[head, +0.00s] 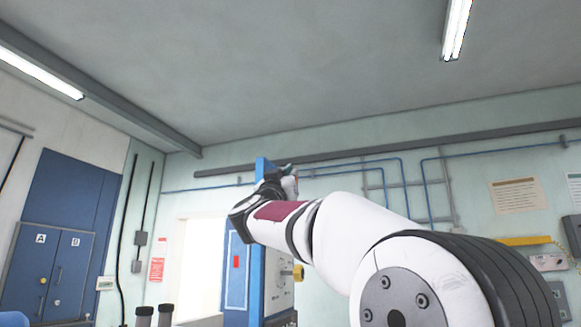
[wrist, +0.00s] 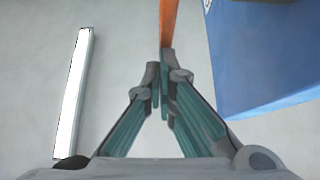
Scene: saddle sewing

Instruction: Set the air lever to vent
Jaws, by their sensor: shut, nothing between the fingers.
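My gripper (wrist: 160,78) is shut and empty in the wrist view, its fingertips together. An orange bar (wrist: 167,22) runs up from right by the fingertips to the top edge of the view. It may be the air lever; I cannot tell whether the fingers touch it. To its right is a blue panel (wrist: 265,55), apart from the fingers. In the head view my gripper (head: 287,172) is small and raised beside the top of a tall blue-framed panel (head: 262,172). My arm hides part of that panel, and no orange bar can be made out there.
The panel carries a yellow knob (head: 298,271) low on its right side and a red mark (head: 236,262) on its left side. Blue cabinets (head: 45,265) stand at the far left. Blue pipes (head: 405,180) run along the back wall. The space above the panel is clear.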

